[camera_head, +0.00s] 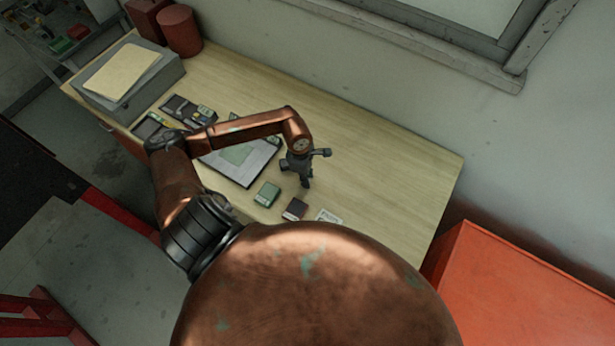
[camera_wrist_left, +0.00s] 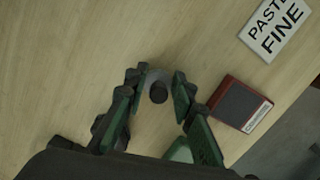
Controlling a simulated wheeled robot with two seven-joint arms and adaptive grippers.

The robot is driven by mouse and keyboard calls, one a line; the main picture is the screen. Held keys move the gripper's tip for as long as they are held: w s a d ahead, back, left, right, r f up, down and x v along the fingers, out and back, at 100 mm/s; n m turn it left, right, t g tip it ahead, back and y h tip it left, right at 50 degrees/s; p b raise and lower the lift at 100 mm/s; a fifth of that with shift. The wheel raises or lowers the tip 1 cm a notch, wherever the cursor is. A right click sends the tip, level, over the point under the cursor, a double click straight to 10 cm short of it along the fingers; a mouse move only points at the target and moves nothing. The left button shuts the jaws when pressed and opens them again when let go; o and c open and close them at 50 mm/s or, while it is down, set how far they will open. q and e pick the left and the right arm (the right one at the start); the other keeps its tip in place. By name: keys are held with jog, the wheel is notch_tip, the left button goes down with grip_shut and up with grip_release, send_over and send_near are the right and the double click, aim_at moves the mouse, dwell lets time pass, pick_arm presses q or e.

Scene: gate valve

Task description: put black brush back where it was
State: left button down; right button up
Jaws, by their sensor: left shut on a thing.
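My left gripper (camera_head: 305,180) points down over the right part of the wooden table (camera_head: 390,190). In the left wrist view its green-padded fingers (camera_wrist_left: 157,82) are around a small dark round thing (camera_wrist_left: 158,93), seen end-on with a pale ring beside it. I take it to be the black brush, held in the fingers; its full shape is hidden. A dark block with a red edge (camera_head: 295,209) lies near the table's front edge and also shows in the wrist view (camera_wrist_left: 240,104). A green block (camera_head: 267,194) lies left of it. My right gripper is out of view.
A white label (camera_head: 328,216), reading "PASTE FINE" in part in the wrist view (camera_wrist_left: 274,28), lies right of the dark block. A flat tray (camera_head: 255,165) lies left of the gripper. A grey case (camera_head: 125,80) and red canisters (camera_head: 180,30) stand far left. The table's right side is clear.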

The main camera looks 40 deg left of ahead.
pick_arm(q)
jog(key=shift+f, duration=0.2)
jog(key=c, duration=1.6)
grip_release()
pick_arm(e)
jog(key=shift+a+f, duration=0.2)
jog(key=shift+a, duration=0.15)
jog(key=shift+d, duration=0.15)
pick_arm(q)
jog(key=shift+r, duration=0.25)
jog(key=r, duration=0.3)
jog(key=a+r+b, duration=0.1)
jog(key=r, duration=0.2)
jog(key=r+b, duration=0.1)
jog(key=r, duration=0.3)
jog(key=shift+s+a+r, duration=0.1)
jog(key=shift+s+a, duration=0.05)
jog(key=shift+s, duration=0.05)
jog(key=shift+s+r+b, duration=0.1)
jog(key=shift+r+b, duration=0.2)
jog(key=shift+r, duration=0.5)
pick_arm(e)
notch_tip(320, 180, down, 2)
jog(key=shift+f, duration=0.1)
